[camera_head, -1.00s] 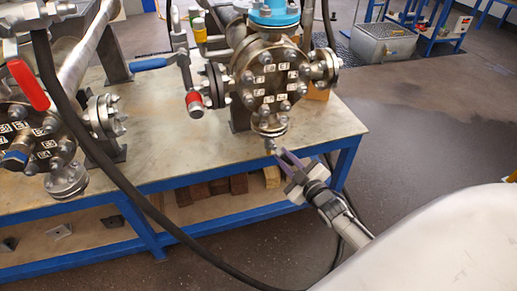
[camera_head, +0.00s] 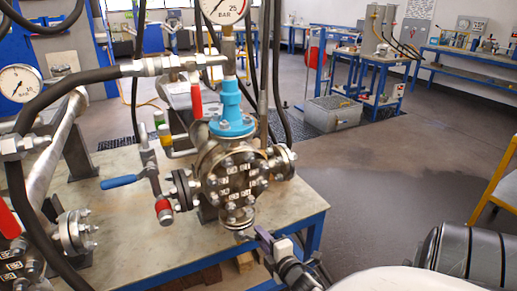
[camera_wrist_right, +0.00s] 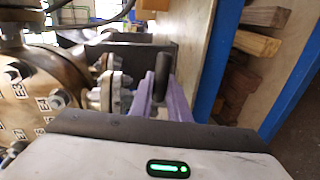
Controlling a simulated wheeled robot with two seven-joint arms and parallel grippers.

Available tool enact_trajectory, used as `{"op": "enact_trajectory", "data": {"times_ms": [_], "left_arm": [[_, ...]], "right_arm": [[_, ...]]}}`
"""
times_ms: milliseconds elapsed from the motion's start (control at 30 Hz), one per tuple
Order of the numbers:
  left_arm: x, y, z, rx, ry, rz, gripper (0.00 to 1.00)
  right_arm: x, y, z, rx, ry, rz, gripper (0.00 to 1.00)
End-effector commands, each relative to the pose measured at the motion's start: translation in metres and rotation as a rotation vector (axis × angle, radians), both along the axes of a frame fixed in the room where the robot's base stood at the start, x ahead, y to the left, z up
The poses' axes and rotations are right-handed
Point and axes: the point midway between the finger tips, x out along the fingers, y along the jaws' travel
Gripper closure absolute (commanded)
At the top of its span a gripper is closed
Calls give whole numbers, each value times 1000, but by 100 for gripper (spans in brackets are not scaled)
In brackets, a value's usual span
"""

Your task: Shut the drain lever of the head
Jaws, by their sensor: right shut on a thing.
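The head (camera_head: 231,185) is a round metal flanged end with numbered bolts, under a blue fitting, near the table's front edge. A bottom flange (camera_head: 238,216) hangs below it. My right gripper (camera_head: 262,238) is just right of this flange, with purple fingers. In the right wrist view, the fingers (camera_wrist_right: 163,92) are shut on a dark upright grip, which I take as the drain lever (camera_wrist_right: 162,68). The head (camera_wrist_right: 35,90) fills the left of that view. In the head view the lever is hidden by the gripper. My left gripper is not in view.
A red handle (camera_head: 196,100) and a pressure gauge (camera_head: 226,10) stand above. A thick black hose (camera_head: 18,205) runs at left.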

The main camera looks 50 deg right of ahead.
Motion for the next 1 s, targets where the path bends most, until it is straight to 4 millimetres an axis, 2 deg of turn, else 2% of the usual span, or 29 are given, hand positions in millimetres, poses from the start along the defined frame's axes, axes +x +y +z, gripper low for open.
{"op": "enact_trajectory", "data": {"times_ms": [233, 733, 767, 833, 867, 1000], "left_arm": [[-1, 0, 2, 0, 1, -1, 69], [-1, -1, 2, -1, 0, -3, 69], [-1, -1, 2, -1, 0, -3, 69], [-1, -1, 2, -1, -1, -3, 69], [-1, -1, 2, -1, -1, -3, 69], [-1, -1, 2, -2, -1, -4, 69]], "right_arm": [[-1, -1, 4, -65, 33, -3, 100], [-1, -1, 4, -81, 41, -1, 100], [-1, -1, 5, -81, 41, -1, 81], [-1, -1, 5, -81, 40, -1, 69], [0, -1, 5, -81, 40, -1, 65], [0, -1, 5, -79, 39, -1, 65]]}}
